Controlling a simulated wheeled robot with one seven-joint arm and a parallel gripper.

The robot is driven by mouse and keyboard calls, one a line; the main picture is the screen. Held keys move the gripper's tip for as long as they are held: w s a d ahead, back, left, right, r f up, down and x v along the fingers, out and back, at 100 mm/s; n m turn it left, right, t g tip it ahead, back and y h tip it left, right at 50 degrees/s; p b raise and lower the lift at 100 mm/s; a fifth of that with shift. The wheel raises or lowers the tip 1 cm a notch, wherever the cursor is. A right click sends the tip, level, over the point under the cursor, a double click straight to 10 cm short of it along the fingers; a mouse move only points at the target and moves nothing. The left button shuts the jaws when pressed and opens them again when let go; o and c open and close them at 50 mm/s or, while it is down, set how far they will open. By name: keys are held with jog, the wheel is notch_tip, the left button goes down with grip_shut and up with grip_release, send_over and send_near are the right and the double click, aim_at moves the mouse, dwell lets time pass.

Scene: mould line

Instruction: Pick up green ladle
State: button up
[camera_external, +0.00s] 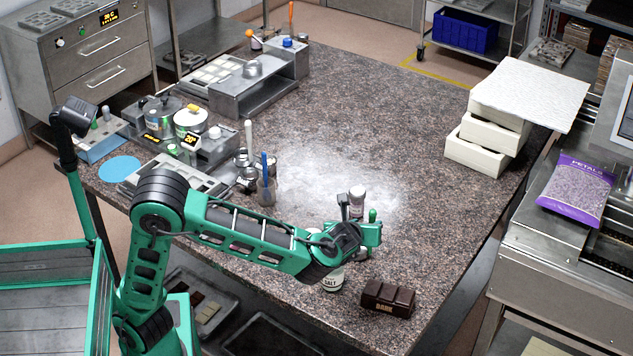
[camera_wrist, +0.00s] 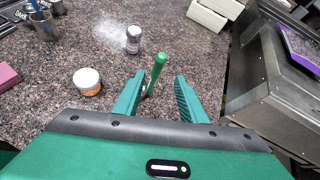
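The green ladle shows as an upright, slightly tilted green handle (camera_wrist: 158,66) in the wrist view. Its lower end runs down between my fingers, and its bowl is mostly hidden. In the external view only the green tip of the handle (camera_external: 372,215) shows beside my gripper (camera_external: 366,236). In the wrist view my gripper (camera_wrist: 159,82) is open, with one green finger on each side of the handle. I see gaps between the handle and both fingers.
A spice jar (camera_wrist: 133,39) stands just beyond the ladle, and a white-lidded jar (camera_wrist: 88,80) stands to its left. A salt jar (camera_external: 333,281) and dark chocolate block (camera_external: 388,298) sit near the front edge. White boxes (camera_external: 475,158) stand at the right. The counter's middle is clear.

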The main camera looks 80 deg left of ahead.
aim_at(372, 220)
jog(key=shift+w+a+f+m+y, duration=0.3)
jog(key=shift+a+f+m+y, duration=0.2)
jog(key=shift+f, duration=0.05)
jog(key=shift+w+a+f+m+y, duration=0.3)
jog(key=shift+a+f+m+y, duration=0.15)
jog(key=shift+f+m+y, duration=0.1)
jog(key=x, duration=1)
jog(key=shift+w+a+f, duration=0.2)
jog(key=shift+w+f, duration=0.05)
jog(key=shift+f, duration=0.05)
jog(key=shift+c, duration=0.3)
grip_shut()
